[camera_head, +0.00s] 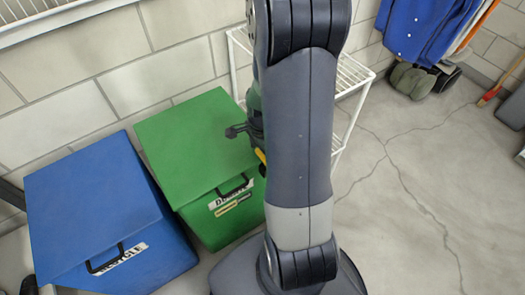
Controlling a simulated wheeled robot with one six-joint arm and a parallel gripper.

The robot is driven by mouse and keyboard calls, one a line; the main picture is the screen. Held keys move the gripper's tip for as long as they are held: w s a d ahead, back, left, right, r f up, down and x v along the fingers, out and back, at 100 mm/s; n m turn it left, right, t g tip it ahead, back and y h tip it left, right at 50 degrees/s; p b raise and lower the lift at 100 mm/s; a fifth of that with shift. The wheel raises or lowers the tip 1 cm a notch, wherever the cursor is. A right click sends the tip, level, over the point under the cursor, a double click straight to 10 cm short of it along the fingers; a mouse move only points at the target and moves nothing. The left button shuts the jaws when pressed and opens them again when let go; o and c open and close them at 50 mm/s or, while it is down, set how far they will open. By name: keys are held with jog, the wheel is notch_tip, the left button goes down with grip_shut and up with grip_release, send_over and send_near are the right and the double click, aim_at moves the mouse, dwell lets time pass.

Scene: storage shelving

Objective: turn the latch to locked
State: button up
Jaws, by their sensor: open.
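No latch can be made out in the head view. My arm rises through the middle of the picture and hides what lies behind it. A green lidded bin (190,140) with a black handle and a white label stands left of my arm. A blue lidded bin (95,200) with a black handle and a label ending in "CYCLE" stands further left. Both lids look closed.
A white wire rack (352,75) stands behind my arm by the block wall. Blue clothing (418,28) hangs at upper right above dark green items (412,80). Cracked floor at right is mostly clear.

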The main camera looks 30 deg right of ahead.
notch_tip(320, 180, up, 11)
jog(key=p, duration=0.2)
jog(key=shift+p, duration=0.3)
jog(key=shift+f, duration=0.25)
notch_tip(320, 180, down, 11)
jog(key=b, duration=0.2)
jog(key=shift+r+b, duration=0.2)
jog(key=shift+b, duration=0.15)
dwell(0.4)
